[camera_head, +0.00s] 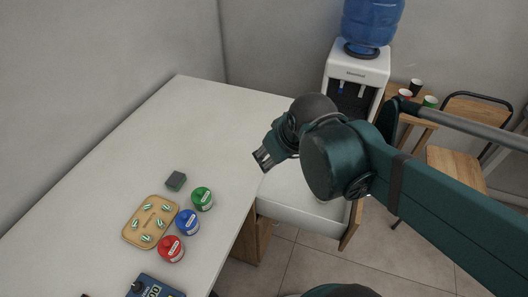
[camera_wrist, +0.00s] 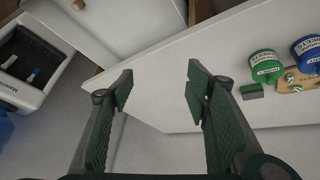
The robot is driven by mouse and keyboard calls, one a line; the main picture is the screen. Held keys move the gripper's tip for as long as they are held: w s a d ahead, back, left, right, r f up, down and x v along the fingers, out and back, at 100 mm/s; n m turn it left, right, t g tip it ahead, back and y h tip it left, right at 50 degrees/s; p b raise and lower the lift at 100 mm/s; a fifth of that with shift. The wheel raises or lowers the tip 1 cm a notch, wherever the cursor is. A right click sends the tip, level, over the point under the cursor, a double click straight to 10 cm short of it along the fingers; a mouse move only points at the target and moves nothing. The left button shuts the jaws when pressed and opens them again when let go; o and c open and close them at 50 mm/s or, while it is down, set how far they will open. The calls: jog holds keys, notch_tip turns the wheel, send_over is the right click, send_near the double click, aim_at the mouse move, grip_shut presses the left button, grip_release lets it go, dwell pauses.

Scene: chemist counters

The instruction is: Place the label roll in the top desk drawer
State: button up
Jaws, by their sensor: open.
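The desk drawer (camera_head: 300,208) is pulled open at the desk's right side, with a white inside and a wooden front. It also shows in the wrist view (camera_wrist: 120,22). My gripper (camera_head: 262,160) is open, with nothing between its fingers, above the desk's right edge beside the drawer. In the wrist view its fingers (camera_wrist: 160,88) are spread apart over the white desk top. I cannot make out the label roll in either view. My arm covers part of the drawer in the head view.
The white desk (camera_head: 190,130) holds a small dark block (camera_head: 176,180), a tan tray (camera_head: 150,222) of capsules, and green (camera_head: 202,198), blue (camera_head: 187,222) and red (camera_head: 171,249) jars. A blue device (camera_head: 153,288) sits nearest. A water dispenser (camera_head: 356,68) stands behind. The desk's far part is clear.

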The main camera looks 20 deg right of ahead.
jog(key=s+a+r+m, duration=0.1)
jog(key=s+a+r+m+t, duration=0.1)
jog(key=a, duration=0.1)
jog(key=shift+s+a+r+y, duration=0.15)
jog(key=shift+a+y, duration=0.1)
jog(key=shift+y, duration=0.05)
